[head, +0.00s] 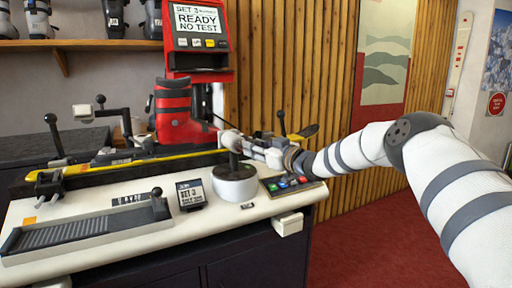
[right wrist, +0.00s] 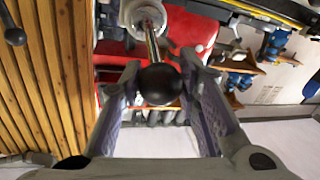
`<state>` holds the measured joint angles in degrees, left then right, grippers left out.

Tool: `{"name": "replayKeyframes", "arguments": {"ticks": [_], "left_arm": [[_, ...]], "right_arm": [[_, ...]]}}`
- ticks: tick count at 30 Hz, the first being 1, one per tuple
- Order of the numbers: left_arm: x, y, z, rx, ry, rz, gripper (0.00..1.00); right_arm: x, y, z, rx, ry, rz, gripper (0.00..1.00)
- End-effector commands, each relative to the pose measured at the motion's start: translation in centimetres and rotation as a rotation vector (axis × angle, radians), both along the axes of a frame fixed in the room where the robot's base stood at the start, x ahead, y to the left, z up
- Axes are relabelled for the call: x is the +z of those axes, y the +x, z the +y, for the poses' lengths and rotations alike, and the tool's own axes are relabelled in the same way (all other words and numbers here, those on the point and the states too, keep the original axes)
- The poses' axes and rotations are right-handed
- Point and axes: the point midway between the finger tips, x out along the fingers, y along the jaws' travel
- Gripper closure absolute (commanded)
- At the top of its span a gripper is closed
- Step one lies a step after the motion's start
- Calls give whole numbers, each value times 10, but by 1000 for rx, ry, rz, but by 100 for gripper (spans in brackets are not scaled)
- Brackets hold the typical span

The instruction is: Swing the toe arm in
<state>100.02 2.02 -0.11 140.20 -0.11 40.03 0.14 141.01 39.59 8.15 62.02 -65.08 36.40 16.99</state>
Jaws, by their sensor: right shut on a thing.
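My right gripper (head: 232,140) reaches in from the right to the test machine, beside the red ski boot (head: 173,112). In the right wrist view its fingers (right wrist: 160,88) are shut on a black ball knob (right wrist: 160,84). The knob ends a shiny metal rod (right wrist: 152,42) that runs to a round silver hub (right wrist: 146,14); this looks like the toe arm. In the head view the gripper hides the knob and rod. The boot stands upright over the yellow-edged rail (head: 140,161). My left gripper is not in view.
A white round base with a dark post (head: 235,185) stands just below the gripper. Another black-knobbed lever (head: 281,118) rises behind it. The red machine's screen (head: 200,27) reads READY NO TEST.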

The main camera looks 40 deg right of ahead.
Motion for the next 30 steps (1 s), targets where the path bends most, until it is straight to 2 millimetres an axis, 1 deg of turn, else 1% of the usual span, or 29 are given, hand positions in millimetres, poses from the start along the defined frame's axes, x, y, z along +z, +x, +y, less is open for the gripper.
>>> {"name": "replayKeyframes", "arguments": {"ticks": [1,4,5,6,7,8,16,20,23,27,30], "left_arm": [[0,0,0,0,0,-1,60],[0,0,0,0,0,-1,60],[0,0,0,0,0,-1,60],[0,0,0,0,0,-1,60],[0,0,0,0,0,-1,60],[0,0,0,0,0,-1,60],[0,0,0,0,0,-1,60],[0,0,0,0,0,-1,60],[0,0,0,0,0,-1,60],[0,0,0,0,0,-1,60],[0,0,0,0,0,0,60]], "right_arm": [[6,0,-2,-5,2,-10,100],[6,0,-2,-5,2,-11,100],[6,0,-2,-6,2,-11,68],[6,0,-2,-6,2,-11,59],[6,0,-2,-5,2,-11,52],[6,0,-2,-5,1,-10,50],[3,0,-1,-3,1,-6,50],[4,-11,-3,-4,3,-6,50],[4,-32,-4,-4,8,-7,50],[6,-71,-8,-4,7,-9,50],[4,-95,-9,-2,5,-9,50]]}}
